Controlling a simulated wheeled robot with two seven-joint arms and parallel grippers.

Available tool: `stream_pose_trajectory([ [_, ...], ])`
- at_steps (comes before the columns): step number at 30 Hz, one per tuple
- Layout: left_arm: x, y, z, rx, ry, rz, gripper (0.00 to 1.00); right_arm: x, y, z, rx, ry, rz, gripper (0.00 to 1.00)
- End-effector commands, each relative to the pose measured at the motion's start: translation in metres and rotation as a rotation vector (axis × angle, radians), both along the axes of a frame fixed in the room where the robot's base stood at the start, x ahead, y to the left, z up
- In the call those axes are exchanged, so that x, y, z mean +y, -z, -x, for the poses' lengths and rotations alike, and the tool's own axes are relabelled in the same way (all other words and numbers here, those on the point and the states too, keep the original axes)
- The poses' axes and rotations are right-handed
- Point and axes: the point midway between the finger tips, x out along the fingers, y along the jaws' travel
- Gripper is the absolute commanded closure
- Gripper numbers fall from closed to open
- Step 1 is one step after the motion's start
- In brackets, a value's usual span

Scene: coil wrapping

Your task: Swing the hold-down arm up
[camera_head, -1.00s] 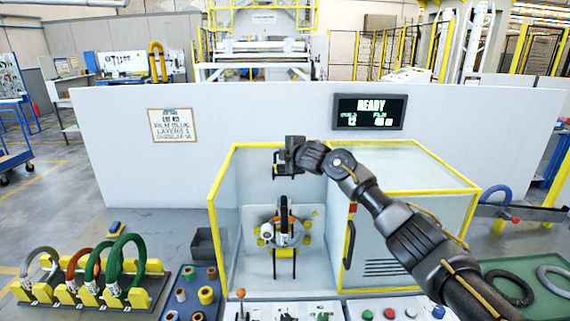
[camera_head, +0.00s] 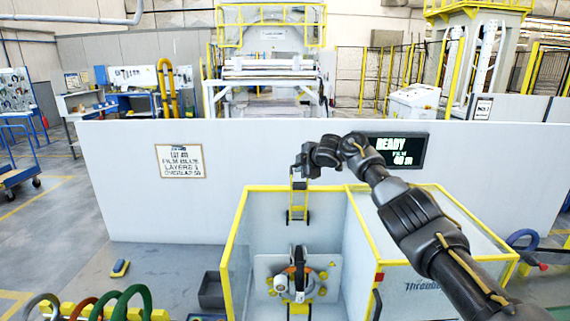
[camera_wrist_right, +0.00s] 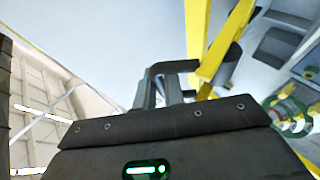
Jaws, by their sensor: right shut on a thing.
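The hold-down arm (camera_head: 297,205) is a narrow yellow frame with dark ends, raised over the wrapping machine (camera_head: 242,232). My right gripper (camera_head: 300,172) is at its upper end, shut on it. In the right wrist view, the arm's yellow bars (camera_wrist_right: 213,55) and a dark cylindrical part lie just beyond my gripper fingers (camera_wrist_right: 165,80); the exact grip is partly hidden by the gripper body. Below, a dark and white ring-shaped coil (camera_head: 299,268) stands upright among yellow rollers, clear of the arm. My left gripper is not in view.
The machine's yellow-edged box (camera_head: 420,215) stands to the right, under my right arm. A pale partition (camera_head: 130,170) with a lot sign (camera_head: 181,161) and a READY display (camera_head: 395,151) stands behind. Coloured coils (camera_head: 122,303) stand at the lower left.

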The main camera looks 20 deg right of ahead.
Motion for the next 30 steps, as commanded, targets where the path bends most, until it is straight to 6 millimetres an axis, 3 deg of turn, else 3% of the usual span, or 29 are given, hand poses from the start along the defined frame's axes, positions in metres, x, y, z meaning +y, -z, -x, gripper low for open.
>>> stream_pose_trajectory([
  [7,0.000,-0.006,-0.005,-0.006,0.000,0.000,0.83,-0.014,0.002,0.003,0.048,0.013,-0.012,1.00],
  [20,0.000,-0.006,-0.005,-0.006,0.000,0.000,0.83,-0.013,0.004,0.003,0.056,0.012,-0.013,1.00],
  [21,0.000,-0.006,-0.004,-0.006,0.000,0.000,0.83,-0.013,0.004,0.003,0.056,0.012,-0.013,0.85],
  [25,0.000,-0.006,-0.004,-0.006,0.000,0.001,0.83,-0.014,0.003,0.003,0.054,0.013,-0.014,0.68],
  [30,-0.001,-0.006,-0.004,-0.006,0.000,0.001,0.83,-0.015,0.002,0.003,0.052,0.014,-0.014,0.68],
])
